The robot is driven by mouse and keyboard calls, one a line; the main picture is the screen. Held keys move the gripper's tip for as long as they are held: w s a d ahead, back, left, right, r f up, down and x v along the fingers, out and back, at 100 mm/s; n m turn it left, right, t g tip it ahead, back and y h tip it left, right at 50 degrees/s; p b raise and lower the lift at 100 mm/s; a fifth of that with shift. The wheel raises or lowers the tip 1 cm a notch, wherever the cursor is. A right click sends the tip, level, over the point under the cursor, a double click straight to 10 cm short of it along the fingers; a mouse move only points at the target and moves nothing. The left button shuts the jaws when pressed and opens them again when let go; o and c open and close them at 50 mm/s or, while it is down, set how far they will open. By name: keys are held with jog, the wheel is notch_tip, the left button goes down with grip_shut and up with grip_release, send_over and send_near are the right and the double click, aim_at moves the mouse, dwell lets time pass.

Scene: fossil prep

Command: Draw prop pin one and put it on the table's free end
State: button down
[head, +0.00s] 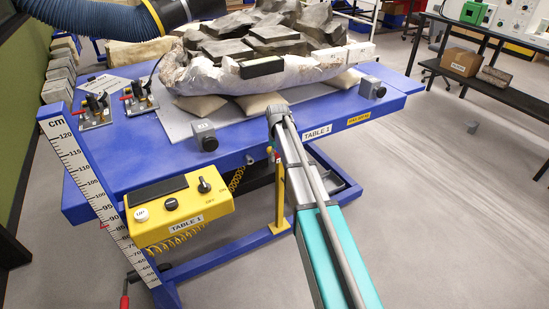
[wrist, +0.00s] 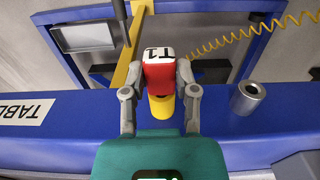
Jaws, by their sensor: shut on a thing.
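The prop pin has a red head with a white cap marked T1 (wrist: 158,75), seen in the wrist view. A yellow collar (wrist: 161,110) shows just below the red head; I cannot tell whether the pin is still seated in it. My gripper (wrist: 160,92) is shut on the red head, one finger on each side. In the head view my gripper (head: 275,112) is at the near edge of the blue table (head: 130,170), and my arm hides most of the pin. The left part of the tabletop has a bare blue area.
A plaster-jacketed fossil (head: 235,80) rests on cushions on the table. A yellow control box (head: 178,208) hangs at the near edge, with a scale (head: 95,190) left of it. A grey cylinder (wrist: 247,97) and coiled yellow cable (wrist: 235,42) are right of the pin.

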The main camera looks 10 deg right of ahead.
jog(key=shift+s+d, duration=0.2)
jog(key=shift+s, duration=0.35)
dwell(0.4)
jog(key=shift+s+d, duration=0.3)
jog(key=shift+s, duration=0.6)
jog(key=shift+s+d, duration=0.25)
jog(key=shift+s, duration=0.7)
jog(key=shift+s+d, duration=0.3)
jog(key=shift+s, duration=0.6)
jog(key=shift+d, duration=0.1)
